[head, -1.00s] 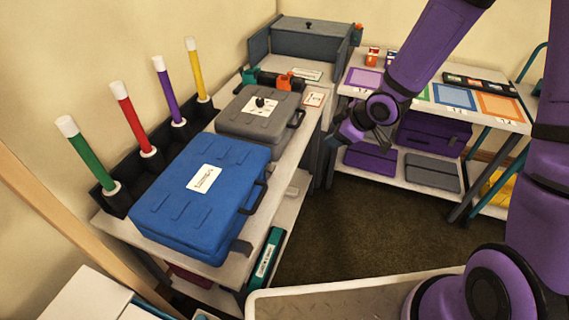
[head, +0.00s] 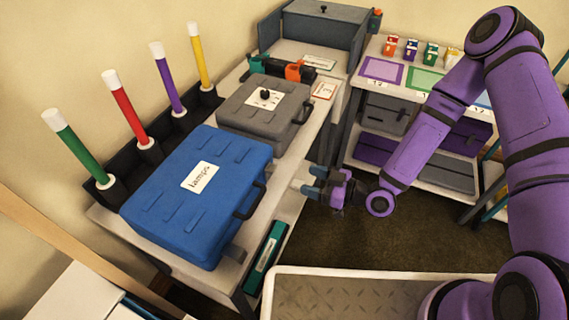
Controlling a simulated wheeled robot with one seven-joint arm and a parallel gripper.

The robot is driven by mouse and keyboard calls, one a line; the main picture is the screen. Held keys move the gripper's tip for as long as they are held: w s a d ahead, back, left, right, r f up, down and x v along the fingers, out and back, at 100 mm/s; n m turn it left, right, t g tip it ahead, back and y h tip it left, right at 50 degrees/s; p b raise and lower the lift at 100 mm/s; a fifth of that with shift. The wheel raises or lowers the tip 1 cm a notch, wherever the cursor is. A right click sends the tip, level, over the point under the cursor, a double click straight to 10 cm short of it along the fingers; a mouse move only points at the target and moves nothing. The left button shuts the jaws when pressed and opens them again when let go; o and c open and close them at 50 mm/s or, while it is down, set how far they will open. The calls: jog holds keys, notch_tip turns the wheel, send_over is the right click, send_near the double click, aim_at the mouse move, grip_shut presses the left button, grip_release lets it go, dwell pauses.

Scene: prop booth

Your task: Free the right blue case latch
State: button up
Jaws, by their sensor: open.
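The blue case (head: 196,193) lies closed on the bench at the left, with a white label on its lid. Its black handle (head: 250,201) is on the side facing my arm. A small grey piece (head: 233,256) shows by its near front corner; I cannot tell whether it is a latch. The right latch is too small or hidden to make out. My gripper (head: 309,180) is open and empty, with its fingers pointing left. It is to the right of the blue case, apart from it, near the bench's front edge.
A grey case (head: 262,108) with a black knob sits behind the blue case. Coloured sticks, such as the green one (head: 74,146), stand in a black rack along the wall. A side table (head: 385,54) stands at the back right. The floor (head: 335,240) below my gripper is clear.

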aim_at(275, 169)
jog(key=shift+m+t+y, duration=0.3)
jog(key=shift+t, duration=0.1)
jog(key=x, duration=1)
jog(key=shift+a+f, duration=0.1)
jog(key=shift+a, duration=0.25)
jog(key=shift+s, duration=0.1)
jog(key=c, duration=0.9)
